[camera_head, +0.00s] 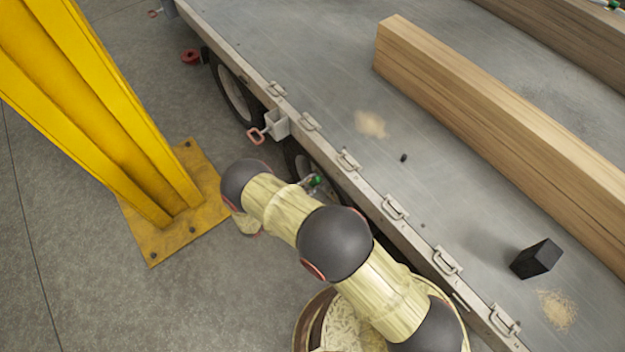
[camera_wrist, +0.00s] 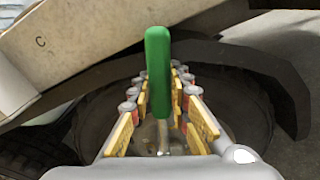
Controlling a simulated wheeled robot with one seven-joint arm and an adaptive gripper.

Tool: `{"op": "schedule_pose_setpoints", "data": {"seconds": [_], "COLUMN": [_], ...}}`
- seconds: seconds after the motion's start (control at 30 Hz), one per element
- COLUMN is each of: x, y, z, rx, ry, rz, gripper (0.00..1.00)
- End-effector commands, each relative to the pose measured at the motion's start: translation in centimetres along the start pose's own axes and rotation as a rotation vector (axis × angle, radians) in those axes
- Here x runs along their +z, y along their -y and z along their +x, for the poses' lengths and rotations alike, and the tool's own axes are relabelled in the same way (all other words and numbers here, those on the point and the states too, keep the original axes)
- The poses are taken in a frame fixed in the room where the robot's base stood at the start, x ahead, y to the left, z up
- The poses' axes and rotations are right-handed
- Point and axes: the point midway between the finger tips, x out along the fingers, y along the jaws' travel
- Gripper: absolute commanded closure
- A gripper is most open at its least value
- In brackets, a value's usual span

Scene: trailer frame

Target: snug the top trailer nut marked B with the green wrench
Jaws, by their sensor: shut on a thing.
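The green wrench (camera_wrist: 158,75) has its green handle upright between the fingers of my gripper (camera_wrist: 162,98) in the wrist view. The fingers are shut on it, and a metal part shows at the lower end of the handle. In the head view a small green piece of the wrench (camera_head: 316,181) shows beside the trailer's side rail, just past my arm, which hides most of my gripper. A pale frame plate marked C (camera_wrist: 75,45) fills the upper left of the wrist view. I see no mark B and cannot make out the top nut.
A yellow post (camera_head: 110,110) on a bolted base plate stands at left. The trailer deck (camera_head: 300,60) carries a long wooden beam (camera_head: 500,120) and a black block (camera_head: 537,258). Metal brackets (camera_head: 395,207) line the deck edge, with wheels (camera_head: 235,95) below. Grey floor is open at lower left.

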Motion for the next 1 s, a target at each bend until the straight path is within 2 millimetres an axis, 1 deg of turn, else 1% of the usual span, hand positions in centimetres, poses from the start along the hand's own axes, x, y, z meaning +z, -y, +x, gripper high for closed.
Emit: {"op": "schedule_pose_setpoints", "data": {"seconds": [0.23, 0.73, 0.87, 1.0], "x": [0.0, 0.0, 0.0, -0.1], "y": [0.8, 1.1, 0.5, -0.9], "z": [0.0, 0.0, 0.0, 0.0], "rx": [-0.001, -0.001, -0.001, -0.003], "ry": [0.000, 0.001, 0.000, 0.001], "rz": [0.031, 0.044, 0.025, -0.038], "gripper": [1.00, 1.00, 1.00, 1.00]}}
